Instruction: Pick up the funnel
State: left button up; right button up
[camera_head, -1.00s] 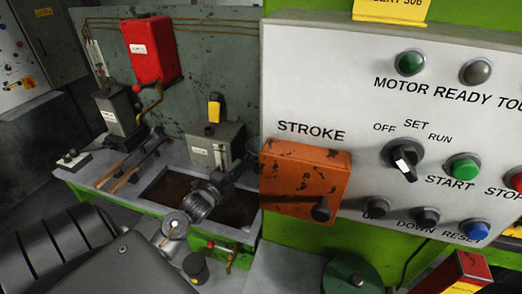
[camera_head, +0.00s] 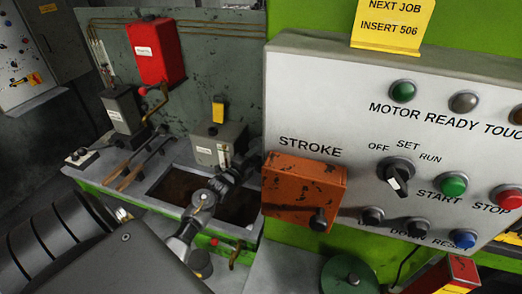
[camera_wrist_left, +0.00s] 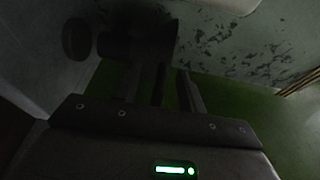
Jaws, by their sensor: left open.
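I cannot make out a funnel for certain in either view. My left gripper (camera_head: 240,168) reaches over the dark trough (camera_head: 174,188), close to the grey box with a yellow tag (camera_head: 212,150). Its fingers are small and dark in the head view. In the left wrist view the open left gripper (camera_wrist_left: 165,85) points up the picture in deep shadow. A dark rounded object (camera_wrist_left: 137,38) with a disc beside it is at the fingertips' far side; I cannot tell what it is or whether they touch. My right gripper is not in view.
The white control panel (camera_head: 330,90) with an orange stroke box (camera_head: 304,185) stands right of the gripper. A red box (camera_head: 155,50) hangs on the back wall. A dark lever unit (camera_head: 122,112) and wooden-handled tongs (camera_head: 135,172) are left of the trough.

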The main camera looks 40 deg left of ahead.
pick_arm(q)
grip_shut()
jog(key=shift+s+r, duration=0.1)
dwell(0.3)
notch_tip(320, 180, up, 18)
jog(key=p, duration=0.6)
jog(key=shift+r, duration=0.1)
jog(key=shift+r, duration=1.35)
